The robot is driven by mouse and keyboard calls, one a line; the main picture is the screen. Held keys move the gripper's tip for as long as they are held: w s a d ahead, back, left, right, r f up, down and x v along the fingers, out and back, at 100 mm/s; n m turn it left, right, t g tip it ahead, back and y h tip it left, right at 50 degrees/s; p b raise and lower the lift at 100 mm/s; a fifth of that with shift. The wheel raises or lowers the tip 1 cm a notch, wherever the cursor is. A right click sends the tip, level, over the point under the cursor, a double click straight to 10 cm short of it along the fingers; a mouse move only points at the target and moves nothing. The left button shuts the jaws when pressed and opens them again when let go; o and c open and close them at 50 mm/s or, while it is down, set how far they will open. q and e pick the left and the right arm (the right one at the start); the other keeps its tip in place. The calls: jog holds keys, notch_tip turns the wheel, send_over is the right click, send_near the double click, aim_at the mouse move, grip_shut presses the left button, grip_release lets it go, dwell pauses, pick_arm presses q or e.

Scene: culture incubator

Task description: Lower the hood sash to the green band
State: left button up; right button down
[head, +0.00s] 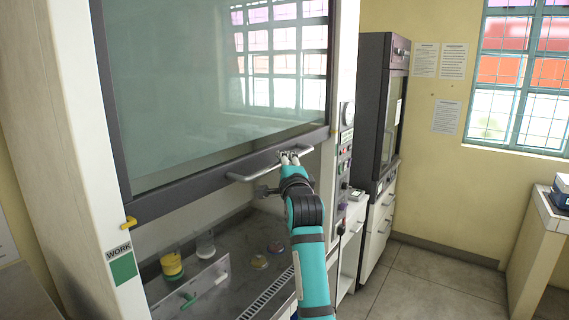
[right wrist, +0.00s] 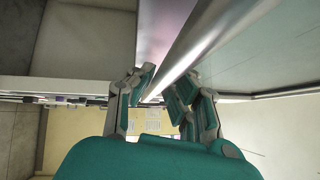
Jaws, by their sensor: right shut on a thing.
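The hood sash (head: 215,75) is a large glass pane with a dark frame, and the hood stands open below it. A silver bar handle (head: 245,176) runs along its lower frame. My right gripper (head: 288,155) is shut on the handle near its right end. In the right wrist view the handle (right wrist: 200,45) passes between the fingers of the right gripper (right wrist: 158,92). The green band (head: 123,268), under a "WORK" label, is on the left post. A yellow pointer (head: 129,223) at the sash's lower left corner sits above the band. My left gripper is not in view.
Inside the hood are a yellow-filled beaker (head: 172,265), a clear beaker (head: 205,244) and small dishes (head: 259,261) on the dark worktop. A low panel with green valves (head: 188,298) stands at the front. A grey cabinet (head: 383,110) stands to the right, with open floor beyond.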

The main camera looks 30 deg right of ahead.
notch_tip(320, 180, down, 8)
jog(key=b, duration=0.4)
jog(key=shift+r, duration=0.1)
jog(key=c, duration=1.3)
grip_release()
jog(key=v, duration=0.7)
jog(key=shift+s+a, duration=0.15)
jog(key=shift+s, duration=0.05)
